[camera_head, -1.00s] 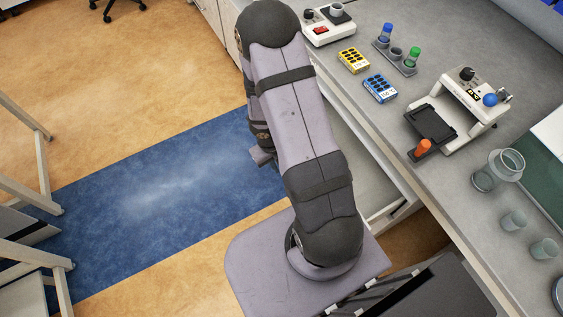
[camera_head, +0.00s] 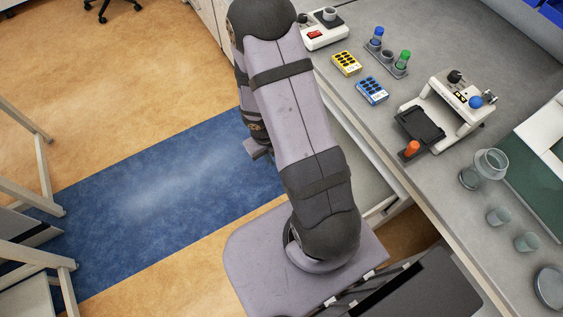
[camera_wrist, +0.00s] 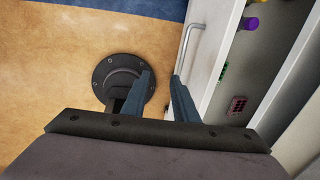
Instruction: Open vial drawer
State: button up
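In the wrist view, the open drawer (camera_wrist: 207,88) is a pale box with a thin metal bar handle (camera_wrist: 188,48) on its front. Inside lie a purple-capped vial (camera_wrist: 250,23), a green item (camera_wrist: 222,74) and a small dark pink block (camera_wrist: 238,105). My gripper (camera_wrist: 161,76) is open, with a clear gap between its two blue-grey fingers. Its right fingertip is close to the handle's near end; I cannot tell whether they touch. In the head view, the drawer (camera_head: 373,190) shows pulled out beside my arm, which hides part of it and my fingers.
The grey counter (camera_head: 440,190) above carries a yellow rack (camera_head: 346,63), a blue rack (camera_head: 372,90), a vial holder (camera_head: 388,58), a white device (camera_head: 458,98) and several glass vessels along its right. Open floor with a blue mat (camera_head: 160,185) lies to the left.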

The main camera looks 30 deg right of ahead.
jog(key=d+f+b, duration=0.5)
jog(key=d+f, duration=0.1)
jog(key=f, duration=0.1)
jog(key=shift+s, duration=0.3)
dwell(0.4)
jog(key=shift+c, duration=0.5)
grip_shut()
dwell(1.0)
